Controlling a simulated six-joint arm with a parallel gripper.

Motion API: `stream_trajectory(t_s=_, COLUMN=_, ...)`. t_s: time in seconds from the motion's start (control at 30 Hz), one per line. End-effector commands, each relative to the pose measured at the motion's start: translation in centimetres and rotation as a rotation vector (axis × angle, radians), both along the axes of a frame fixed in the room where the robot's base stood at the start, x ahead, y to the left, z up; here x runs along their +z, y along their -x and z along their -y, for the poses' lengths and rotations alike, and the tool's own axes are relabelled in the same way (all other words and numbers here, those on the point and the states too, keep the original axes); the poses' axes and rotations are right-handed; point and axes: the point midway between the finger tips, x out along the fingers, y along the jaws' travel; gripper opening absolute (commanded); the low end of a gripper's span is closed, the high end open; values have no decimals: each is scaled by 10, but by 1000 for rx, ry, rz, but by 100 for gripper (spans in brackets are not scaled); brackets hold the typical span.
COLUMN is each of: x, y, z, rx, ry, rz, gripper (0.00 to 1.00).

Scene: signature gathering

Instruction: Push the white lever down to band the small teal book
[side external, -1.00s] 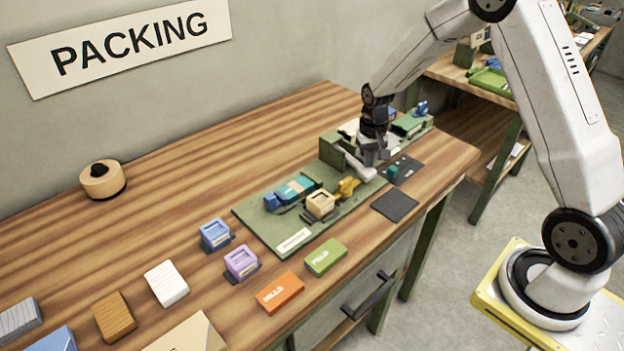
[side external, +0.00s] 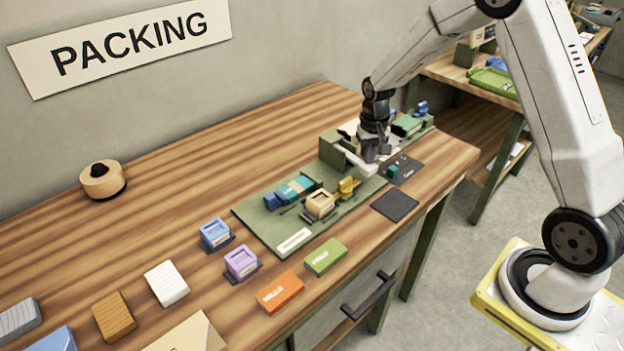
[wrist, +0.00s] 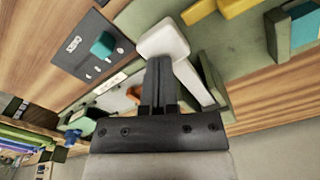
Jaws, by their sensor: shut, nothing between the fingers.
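The white lever (side external: 360,163) comes out of the front of the green station at the far right of the bench. In the wrist view, its white knob (wrist: 164,40) is just beyond my fingertips. My gripper (wrist: 160,62) is shut with nothing between its fingers. Its tips are at the lever's knob end; I cannot tell whether they touch it. In the side view my gripper (side external: 372,157) partly covers the lever and station. A teal book-like block (side external: 297,188) lies in the green fixture to the left; its teal edge shows in the wrist view (wrist: 305,30).
A small teal block (side external: 392,171) sits on a dark plate beside the lever. A yellow piece (side external: 347,187) and a tan block (side external: 320,204) stand on the green base. Blue (side external: 215,234) and purple (side external: 241,262) holders stand nearer left. The bench behind the fixture is clear.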

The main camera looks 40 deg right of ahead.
Motion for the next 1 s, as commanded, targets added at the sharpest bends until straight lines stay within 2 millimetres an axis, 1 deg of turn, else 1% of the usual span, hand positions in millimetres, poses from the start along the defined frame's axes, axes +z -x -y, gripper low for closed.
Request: stream_trajectory(t_s=1.0, x=58, y=0, z=0, rx=0, ry=0, rz=1, gripper=0)
